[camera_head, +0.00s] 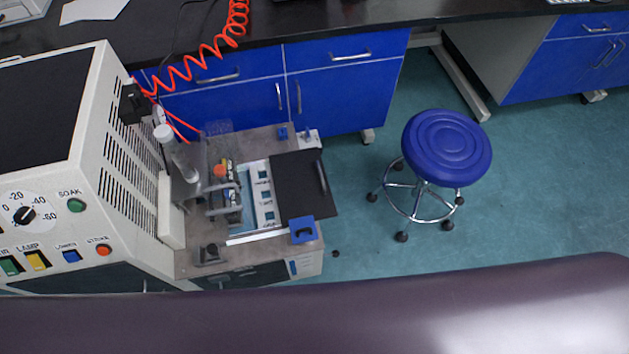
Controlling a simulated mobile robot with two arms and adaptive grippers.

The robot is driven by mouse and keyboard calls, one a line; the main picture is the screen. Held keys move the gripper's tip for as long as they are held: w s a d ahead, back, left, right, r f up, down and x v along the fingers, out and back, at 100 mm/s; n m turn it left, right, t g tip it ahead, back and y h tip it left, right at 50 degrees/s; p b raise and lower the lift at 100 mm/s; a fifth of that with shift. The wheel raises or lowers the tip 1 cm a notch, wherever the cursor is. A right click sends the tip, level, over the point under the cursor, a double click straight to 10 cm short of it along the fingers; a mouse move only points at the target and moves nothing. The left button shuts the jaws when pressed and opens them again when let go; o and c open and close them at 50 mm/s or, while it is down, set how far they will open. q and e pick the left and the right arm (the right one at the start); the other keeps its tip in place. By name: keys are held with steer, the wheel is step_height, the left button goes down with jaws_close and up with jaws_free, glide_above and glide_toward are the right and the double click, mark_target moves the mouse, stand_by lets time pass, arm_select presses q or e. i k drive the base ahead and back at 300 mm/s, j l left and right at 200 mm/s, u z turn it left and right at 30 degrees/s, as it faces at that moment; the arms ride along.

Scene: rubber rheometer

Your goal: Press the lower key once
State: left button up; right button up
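The rheometer (62,169) stands at the left, a white cabinet with a sloped control panel. A blue key (71,256) sits low on the panel; the small label above it seems to read LOWER. It lies between a yellow key (37,260) under the LAMP label and a round orange button (103,250). A round green button (76,205) under SOAK is above it. I cannot tell whether the blue key is pressed in. No gripper shows in this view, and nothing touches the panel.
A black dial (25,215) is left of the SOAK button. The machine's grey work deck (210,257) juts out to the right. A blue stool (447,148) stands on open green floor. A black-topped bench (330,18) with blue cabinets and a red coiled hose (208,65) runs behind.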

mark_target(71, 257)
steer(key=k+j+u, duration=0.15)
steer(key=u, duration=1.65)
